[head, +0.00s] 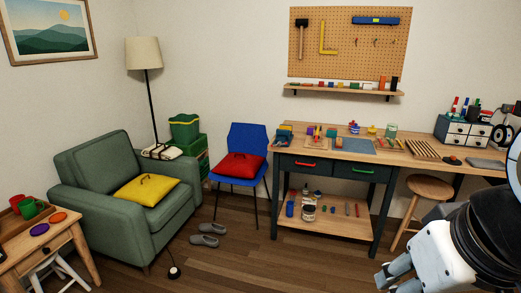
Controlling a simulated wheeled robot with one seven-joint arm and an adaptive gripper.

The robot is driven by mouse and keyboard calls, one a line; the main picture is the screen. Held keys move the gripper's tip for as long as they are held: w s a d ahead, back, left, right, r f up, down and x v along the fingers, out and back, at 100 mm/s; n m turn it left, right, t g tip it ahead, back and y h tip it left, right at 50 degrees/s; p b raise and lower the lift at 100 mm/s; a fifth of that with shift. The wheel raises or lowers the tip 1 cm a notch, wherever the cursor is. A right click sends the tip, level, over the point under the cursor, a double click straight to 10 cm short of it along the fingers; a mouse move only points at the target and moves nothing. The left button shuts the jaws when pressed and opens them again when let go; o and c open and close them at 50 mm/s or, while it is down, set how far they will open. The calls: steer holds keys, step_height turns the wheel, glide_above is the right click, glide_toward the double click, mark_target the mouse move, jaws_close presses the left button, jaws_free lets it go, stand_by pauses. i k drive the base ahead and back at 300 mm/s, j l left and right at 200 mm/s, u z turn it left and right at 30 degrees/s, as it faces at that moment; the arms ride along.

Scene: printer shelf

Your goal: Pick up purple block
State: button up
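A small purple block (310,130) appears to stand among other coloured pieces on the left part of the wooden workbench (340,152). It is tiny in this view, so its exact shape and what it touches are hard to tell. My gripper (388,280) is at the bottom right, in front of the workbench and far from the block. Its fingers look apart, with nothing seen between them.
A blue chair (248,140) with a red cushion is left of the bench. A green armchair (80,165) and side table (60,248) fill the left.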

mark_target(310, 128)
steer(key=i, duration=2)
steer(key=i+z, duration=0.15)
steer(key=i, duration=0.35)
steer(key=i+j+z, duration=0.15)
steer(key=i, duration=0.35)
steer(key=i+j+z, duration=0.15)
steer(key=i, duration=0.35)
steer(key=i+j+z, duration=0.15)
steer(key=i, duration=0.35)
steer(key=j, duration=0.1)
